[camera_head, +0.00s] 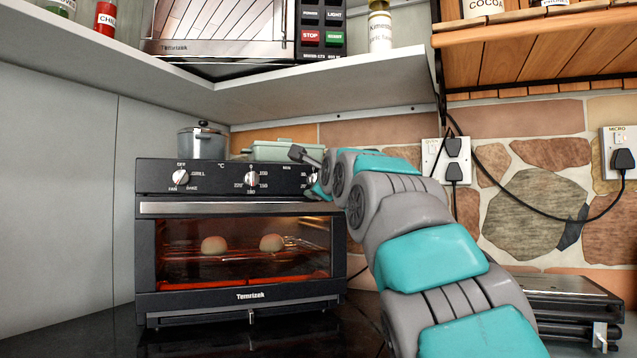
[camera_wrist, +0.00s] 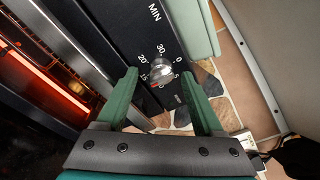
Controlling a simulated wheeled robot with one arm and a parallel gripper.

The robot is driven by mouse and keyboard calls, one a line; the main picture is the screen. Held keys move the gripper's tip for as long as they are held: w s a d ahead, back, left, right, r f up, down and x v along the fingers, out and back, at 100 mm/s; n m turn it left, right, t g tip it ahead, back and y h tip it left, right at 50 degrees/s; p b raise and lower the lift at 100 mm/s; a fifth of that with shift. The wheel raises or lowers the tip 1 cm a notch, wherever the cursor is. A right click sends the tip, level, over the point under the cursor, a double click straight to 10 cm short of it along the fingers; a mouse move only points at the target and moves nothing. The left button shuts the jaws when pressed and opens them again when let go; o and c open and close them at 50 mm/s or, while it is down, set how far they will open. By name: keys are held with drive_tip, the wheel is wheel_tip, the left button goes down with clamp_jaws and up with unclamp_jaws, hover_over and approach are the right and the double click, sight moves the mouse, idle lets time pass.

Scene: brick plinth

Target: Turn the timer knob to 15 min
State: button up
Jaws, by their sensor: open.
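The timer knob (camera_wrist: 160,74) is a silver dial on the black oven panel, with MIN and numbers from 0 to 30 printed around it in the wrist view. A small red mark shows at its lower edge, but I cannot tell exactly which number it points to. My gripper (camera_wrist: 160,76) is open, with one green finger on each side of the knob. I cannot tell whether either finger touches it. In the head view my gripper (camera_head: 318,188) is at the right end of the oven (camera_head: 240,297) panel and mostly hides the timer knob.
A function knob (camera_head: 181,177) and a temperature knob (camera_head: 252,179) sit left on the same panel. A grey pot (camera_head: 202,143) and a pale green dish (camera_head: 284,151) stand on the oven. The shelf (camera_head: 330,76) overhangs from above. The oven interior glows red.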

drive_tip(key=b+v, duration=0.1)
drive_tip(key=v, duration=0.6)
drive_tip(key=shift+s, duration=0.35)
drive_tip(key=shift+d, duration=0.1)
idle(0.4)
